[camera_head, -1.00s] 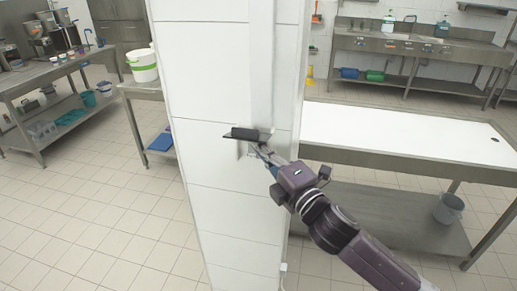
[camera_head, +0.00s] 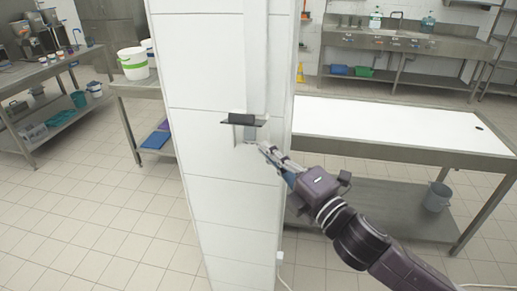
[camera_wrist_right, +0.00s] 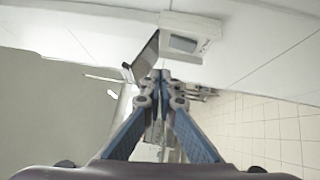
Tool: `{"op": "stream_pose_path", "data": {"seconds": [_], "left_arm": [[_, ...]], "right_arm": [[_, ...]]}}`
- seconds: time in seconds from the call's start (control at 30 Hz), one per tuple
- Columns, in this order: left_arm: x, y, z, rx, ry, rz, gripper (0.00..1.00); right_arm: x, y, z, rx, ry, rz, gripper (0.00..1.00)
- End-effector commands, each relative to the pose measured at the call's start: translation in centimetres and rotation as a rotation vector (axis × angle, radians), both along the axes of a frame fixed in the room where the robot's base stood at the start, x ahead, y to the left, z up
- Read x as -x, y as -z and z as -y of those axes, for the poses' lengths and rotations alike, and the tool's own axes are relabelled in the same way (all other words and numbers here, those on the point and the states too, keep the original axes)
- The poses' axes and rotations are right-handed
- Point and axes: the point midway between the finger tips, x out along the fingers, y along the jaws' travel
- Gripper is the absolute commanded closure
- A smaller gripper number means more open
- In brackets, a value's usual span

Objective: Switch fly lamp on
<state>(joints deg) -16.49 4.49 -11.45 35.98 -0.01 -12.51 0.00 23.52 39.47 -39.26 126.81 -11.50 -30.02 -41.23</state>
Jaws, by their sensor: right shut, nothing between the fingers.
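A small white wall box with a grey face (camera_wrist_right: 184,44) is fixed to the white tiled column; in the head view it (camera_head: 249,133) is a small grey patch. A dark flap (camera_head: 243,119) sticks out from it, and it also shows in the right wrist view (camera_wrist_right: 146,56). The flap stands away from the grey face. My right gripper (camera_head: 262,147) is shut and empty, just below and right of the box. In the right wrist view its fingertips (camera_wrist_right: 161,75) are together near the box and appear apart from it. No lamp can be made out.
A white-topped table (camera_head: 400,127) stands right of the column, with a grey bucket (camera_head: 437,196) on its lower shelf. White buckets (camera_head: 133,63) stand on a table at left. A cable (camera_head: 284,270) runs down the column's base. The floor at front left is clear.

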Motion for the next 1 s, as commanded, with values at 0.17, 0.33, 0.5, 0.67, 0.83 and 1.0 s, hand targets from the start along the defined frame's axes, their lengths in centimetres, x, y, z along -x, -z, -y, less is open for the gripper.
{"op": "stream_pose_path", "data": {"seconds": [0.17, 0.33, 0.5, 0.67, 0.83, 1.0], "left_arm": [[-0.1, 0.9, 0.0, 0.000, 0.000, 0.001, 0.16], [1.8, 1.1, -0.1, -0.001, 0.000, -0.024, 0.16], [2.3, 1.1, -0.1, -0.003, 0.000, -0.032, 0.16], [2.1, 1.1, -0.1, -0.002, 0.000, -0.030, 0.16], [1.7, 1.2, -0.2, -0.003, 0.000, -0.025, 0.16], [1.4, 1.4, -0.2, -0.003, 0.001, -0.020, 0.16]], "right_arm": [[1.9, 0.0, 1.1, 0.002, 0.000, 0.001, 1.00], [2.6, -0.2, 1.5, 0.001, 0.000, 0.001, 1.00], [2.7, -0.3, 1.5, 0.000, 0.000, 0.000, 1.00], [2.6, -0.2, 1.6, -0.001, 0.001, -0.003, 1.00], [0.1, 3.5, 3.0, -0.044, 0.049, -0.089, 1.00], [-4.3, 13.7, 7.2, -0.162, 0.172, -0.304, 1.00]]}}
